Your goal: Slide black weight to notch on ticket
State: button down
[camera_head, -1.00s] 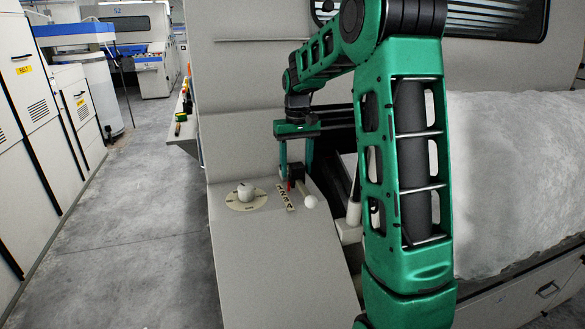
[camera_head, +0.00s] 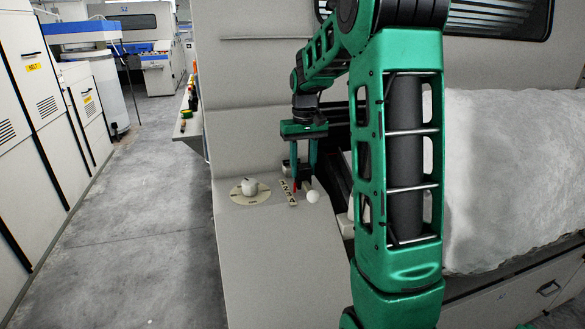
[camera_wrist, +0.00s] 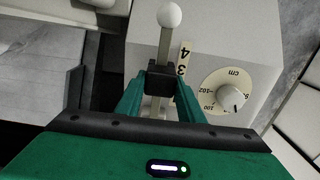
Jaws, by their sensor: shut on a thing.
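My gripper (camera_wrist: 160,82) is shut on the black weight (camera_wrist: 160,76), a small dark block on a pale bar (camera_wrist: 165,45) that ends in a white ball knob (camera_wrist: 169,15). A numbered strip (camera_wrist: 184,57) lies beside the bar, with 4 and 3 readable. In the head view my gripper (camera_head: 305,184) points down at the console top by the strip (camera_head: 288,191) and the white knob (camera_head: 312,196). The weight is largely hidden between the fingers there.
A round cream dial (camera_wrist: 225,93) marked cm sits beside the strip; it also shows in the head view (camera_head: 249,190). A large white fibre roll (camera_head: 510,175) lies at the right. The aisle floor (camera_head: 140,230) at the left is clear beside pale cabinets (camera_head: 35,110).

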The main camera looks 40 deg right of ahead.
aim_at(302, 165)
jog(key=shift+w+a, duration=0.1)
jog(key=shift+a, duration=0.05)
jog(key=c, duration=1.3)
grip_release()
jog(key=shift+o, duration=0.5)
jog(key=shift+r, duration=0.1)
notch_tip(302, 165, up, 11)
jog(key=shift+f, duration=0.2)
